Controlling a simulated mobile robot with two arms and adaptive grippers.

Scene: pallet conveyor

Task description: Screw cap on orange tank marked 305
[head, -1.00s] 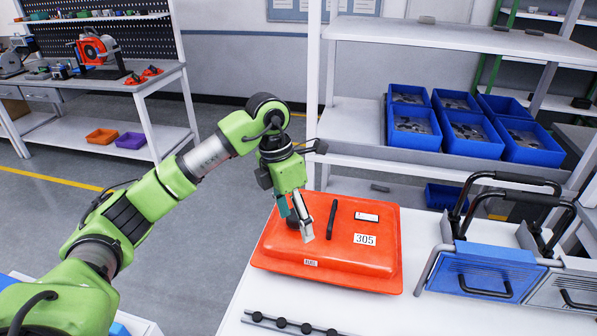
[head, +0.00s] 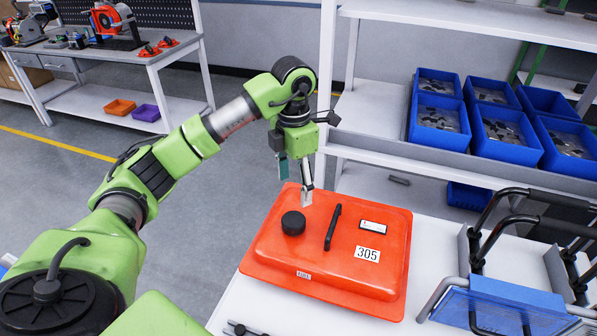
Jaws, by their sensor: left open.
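The orange tank (head: 270,262) lies on the white table, with a label reading 305 (head: 367,254) on its top at the right. A round black cap (head: 293,223) sits on the tank's top left, upright as far as I can see. I cannot tell how tight it is. My left gripper (head: 296,189) is open and empty, pointing down above and behind the cap, apart from it in the picture. My right gripper is not in view.
A black handle (head: 333,227) rises from the tank's top beside the cap. A blue crate-like holder with black handles (head: 505,297) stands to the right. Blue bins (head: 438,125) of parts sit on the shelf behind. Bare table (head: 430,245) shows between tank and holder.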

